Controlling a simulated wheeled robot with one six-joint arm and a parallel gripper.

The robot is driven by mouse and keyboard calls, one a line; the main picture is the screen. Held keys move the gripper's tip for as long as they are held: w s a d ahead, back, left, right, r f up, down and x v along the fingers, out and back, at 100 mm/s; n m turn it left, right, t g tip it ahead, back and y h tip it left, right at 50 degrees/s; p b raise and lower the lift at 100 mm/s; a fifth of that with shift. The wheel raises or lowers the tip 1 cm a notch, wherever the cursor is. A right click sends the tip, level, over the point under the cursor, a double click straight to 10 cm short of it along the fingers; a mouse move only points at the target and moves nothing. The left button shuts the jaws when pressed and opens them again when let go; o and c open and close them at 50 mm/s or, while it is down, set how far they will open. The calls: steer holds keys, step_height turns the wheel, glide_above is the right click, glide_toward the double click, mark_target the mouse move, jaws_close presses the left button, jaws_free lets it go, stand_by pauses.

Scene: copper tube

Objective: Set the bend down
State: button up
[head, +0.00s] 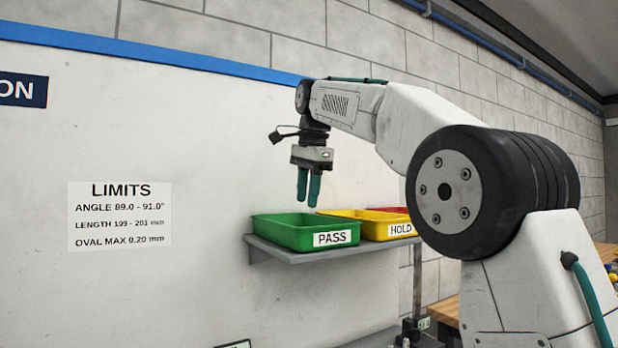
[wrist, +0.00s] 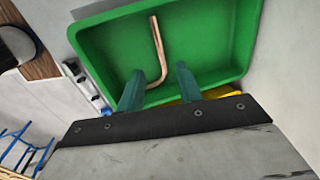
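The copper bend (wrist: 157,45) shows in the wrist view, lying inside the green PASS tray (wrist: 240,60). In the head view, my gripper (head: 307,202) points down over the green tray (head: 284,236). The bend is hidden there behind the tray's wall.
The tray stands on a grey shelf (head: 283,256) at the wall. A yellow HOLD tray (head: 372,218) is beside it on the right, with a red tray (head: 398,210) farther along. A LIMITS notice (head: 120,213) is on the wall panel, left of the shelf.

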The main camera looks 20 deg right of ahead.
steer(key=shift+r, duration=2.2)
steer(key=s+d+f+n, duration=0.1)
steer(key=s+f+n, duration=0.3)
steer(key=s, duration=0.6)
steer(key=s+d+f+n, duration=0.1)
steer(key=s+f+n, duration=1)
steer(key=s+f, duration=1.8)
step_height(320, 180, down, 3)
steer(key=shift+s+d+r+n+g, duration=0.1)
steer(key=shift+s+d+n+g, duration=0.2)
steer(key=shift+d+n+g, duration=0.1)
